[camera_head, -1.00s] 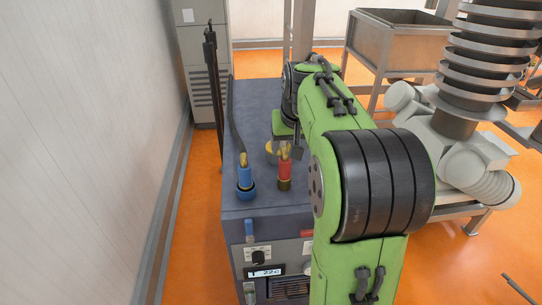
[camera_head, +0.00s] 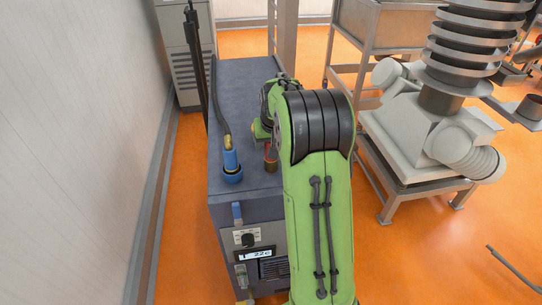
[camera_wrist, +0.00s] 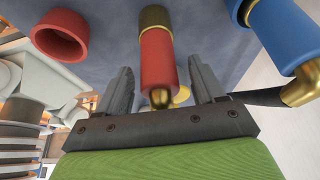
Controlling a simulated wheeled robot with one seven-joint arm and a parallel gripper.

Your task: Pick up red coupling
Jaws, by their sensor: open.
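The red coupling (camera_wrist: 157,58) stands upright on top of the blue-grey machine, with a dark brass collar at its base and a brass tip. In the wrist view it lies between the two grey fingers of my gripper (camera_wrist: 160,70). The fingers are apart, and I see a gap on both sides of the coupling. In the head view only a small part of the red coupling (camera_head: 271,163) shows beside my green arm, and the gripper is mostly hidden.
A blue coupling (camera_head: 231,162) with a dark hose stands close by, and also shows in the wrist view (camera_wrist: 281,35). A red ring-shaped cap (camera_wrist: 61,36) is at the wrist view's upper left. A wall (camera_head: 75,150) runs along the left. A metal stand (camera_head: 400,165) is on the right.

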